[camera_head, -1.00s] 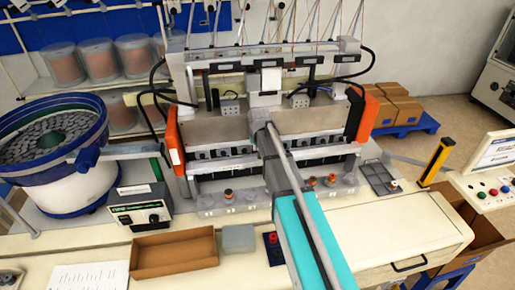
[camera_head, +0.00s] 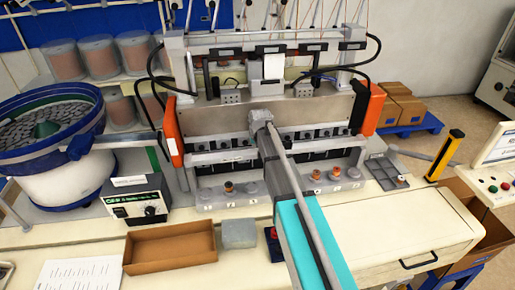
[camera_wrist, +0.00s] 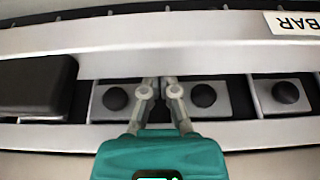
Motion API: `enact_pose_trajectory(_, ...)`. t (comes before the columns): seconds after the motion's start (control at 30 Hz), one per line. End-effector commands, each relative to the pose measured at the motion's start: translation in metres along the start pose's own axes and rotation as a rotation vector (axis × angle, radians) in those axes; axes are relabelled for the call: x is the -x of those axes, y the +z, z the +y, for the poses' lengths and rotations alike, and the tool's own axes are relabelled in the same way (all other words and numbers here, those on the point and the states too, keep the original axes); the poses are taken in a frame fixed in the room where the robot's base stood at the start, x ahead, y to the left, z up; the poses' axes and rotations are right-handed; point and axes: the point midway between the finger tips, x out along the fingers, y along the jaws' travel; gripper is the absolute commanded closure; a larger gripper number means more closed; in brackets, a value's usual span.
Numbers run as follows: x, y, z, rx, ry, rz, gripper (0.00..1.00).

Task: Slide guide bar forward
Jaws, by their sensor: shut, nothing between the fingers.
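The guide bar (camera_wrist: 150,32) is a long silver bar across the upper part of the wrist view, with a white label ending in "BAR" at its right. In the head view the bar (camera_head: 215,156) runs across the front of the machine, partly hidden by my arm. My gripper (camera_wrist: 159,82) is shut and empty. Its fingertips are close together at the bar's lower edge in the wrist view. I cannot tell whether they touch it. In the head view the fingers are hidden behind my arm.
Square blocks with dark round knobs (camera_wrist: 204,97) flank my fingers, with a second silver rail (camera_wrist: 50,136) below. Orange end panels (camera_head: 367,108) bound the machine. A blue bowl feeder (camera_head: 48,135) stands left; a brown tray (camera_head: 170,250) and grey block (camera_head: 238,233) lie in front.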

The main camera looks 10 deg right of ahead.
Motion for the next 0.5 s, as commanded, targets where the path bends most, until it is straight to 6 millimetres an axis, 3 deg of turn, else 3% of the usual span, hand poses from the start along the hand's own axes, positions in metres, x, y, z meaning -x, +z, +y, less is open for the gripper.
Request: enact_pose_trajectory(0.5,0.0006,0.0046,0.0009,-0.001,0.000,0.000,1.00)
